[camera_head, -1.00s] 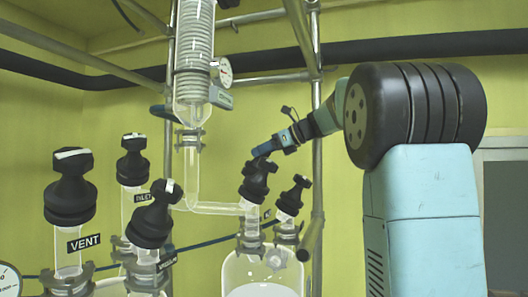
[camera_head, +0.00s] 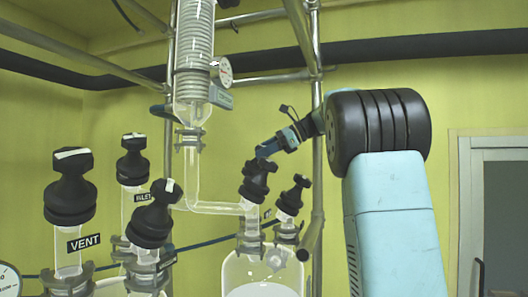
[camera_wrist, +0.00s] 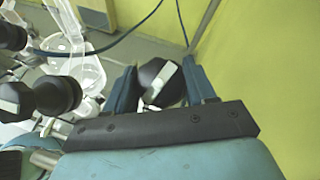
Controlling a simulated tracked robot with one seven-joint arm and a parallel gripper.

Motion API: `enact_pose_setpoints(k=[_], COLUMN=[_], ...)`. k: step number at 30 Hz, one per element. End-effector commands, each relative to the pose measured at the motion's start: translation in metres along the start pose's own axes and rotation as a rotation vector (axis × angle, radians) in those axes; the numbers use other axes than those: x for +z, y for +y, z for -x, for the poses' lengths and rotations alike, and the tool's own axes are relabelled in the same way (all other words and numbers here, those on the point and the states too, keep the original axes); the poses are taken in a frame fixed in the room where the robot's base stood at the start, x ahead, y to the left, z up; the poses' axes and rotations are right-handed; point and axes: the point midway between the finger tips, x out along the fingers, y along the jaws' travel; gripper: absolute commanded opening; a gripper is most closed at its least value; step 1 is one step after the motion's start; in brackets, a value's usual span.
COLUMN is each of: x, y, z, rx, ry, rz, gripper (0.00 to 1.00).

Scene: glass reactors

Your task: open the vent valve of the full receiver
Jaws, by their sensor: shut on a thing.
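A clear glass receiver (camera_head: 240,268) with pale liquid in it stands at the lower middle of the head view. It carries two black valve knobs on its top: a left one (camera_head: 256,183) and a smaller-looking right one (camera_head: 291,197). My gripper (camera_head: 265,152) reaches in from the right at the top of the left knob. In the wrist view my gripper (camera_wrist: 160,86) has a black knob with a white stripe (camera_wrist: 153,78) between its two blue fingers, and it is shut on it. The knob's stem is hidden there.
Another vessel's black knobs stand at the left of the head view, one above a VENT label (camera_head: 85,243) and one in front (camera_head: 154,214). A coiled glass condenser (camera_head: 194,50) and a metal post (camera_head: 316,130) stand near my arm. The yellow wall is behind.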

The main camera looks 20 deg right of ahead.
Motion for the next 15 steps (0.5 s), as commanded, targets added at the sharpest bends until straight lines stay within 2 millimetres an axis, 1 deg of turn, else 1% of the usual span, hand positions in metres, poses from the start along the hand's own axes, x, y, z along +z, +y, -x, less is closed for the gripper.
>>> enact_pose_setpoints(k=[10, 11, 15], x=[0.0012, 0.0012, 0.001], y=[-0.0005, -0.0005, -0.0003], z=[0.0003, 0.0002, 0.0], rx=[-0.001, -0.001, 0.0], ry=[-0.001, -0.001, -0.001], rz=[0.004, 0.004, 0.004], gripper=[0.24, 0.57, 0.7])
